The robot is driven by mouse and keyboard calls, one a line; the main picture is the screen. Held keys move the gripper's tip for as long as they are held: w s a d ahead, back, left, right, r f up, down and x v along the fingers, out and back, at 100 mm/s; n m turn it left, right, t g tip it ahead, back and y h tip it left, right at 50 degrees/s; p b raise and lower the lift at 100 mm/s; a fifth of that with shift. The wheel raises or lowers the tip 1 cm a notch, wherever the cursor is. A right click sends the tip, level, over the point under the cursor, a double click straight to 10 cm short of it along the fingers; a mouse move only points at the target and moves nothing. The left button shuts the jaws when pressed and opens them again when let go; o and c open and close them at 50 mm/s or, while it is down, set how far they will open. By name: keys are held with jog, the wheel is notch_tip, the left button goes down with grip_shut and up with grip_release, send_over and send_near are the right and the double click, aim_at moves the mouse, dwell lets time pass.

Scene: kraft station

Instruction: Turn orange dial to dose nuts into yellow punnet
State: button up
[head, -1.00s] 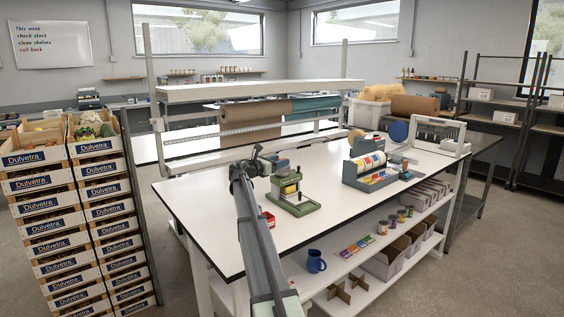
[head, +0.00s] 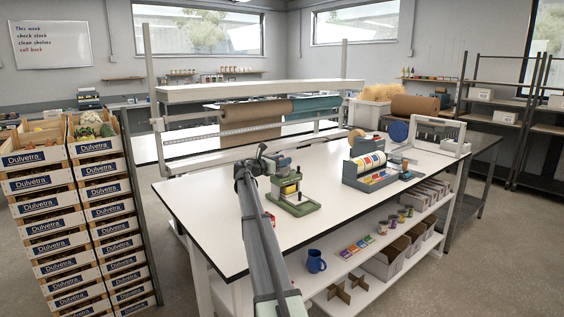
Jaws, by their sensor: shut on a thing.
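A small dispenser (head: 296,207) with a green base and a grey-blue top stands on the white bench. A yellow thing (head: 290,188), which looks like the punnet, sits low inside its frame. My gripper (head: 265,156) is at the upper left of the dispenser, with its fingers close against the top part. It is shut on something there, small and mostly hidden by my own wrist. I cannot make out the orange dial; my gripper and arm cover that side. No nuts can be made out at this size.
A grey-blue label dispenser (head: 370,170) with rolls stands to the right on the bench (head: 330,205). A small red thing (head: 271,219) peeks out beside my arm. A paper roll rack (head: 250,115) stands behind. The bench between the dispensers is clear.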

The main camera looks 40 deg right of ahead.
jog(key=shift+c, duration=0.8)
jog(key=shift+w+m+g, duration=0.15)
jog(key=shift+m+g, duration=0.15)
jog(key=shift+g, duration=0.1)
jog(key=m+g, duration=0.1)
jog(key=g, duration=0.2)
jog(key=shift+w+d+m, duration=0.1)
jog(key=shift+m, duration=0.3)
jog(key=shift+m+g+y, duration=0.8)
jog(key=shift+m+g, duration=0.8)
jog(key=shift+g, duration=0.8)
jog(key=shift+s, duration=0.25)
jog(key=o, duration=0.9)
jog(key=shift+o, duration=0.2)
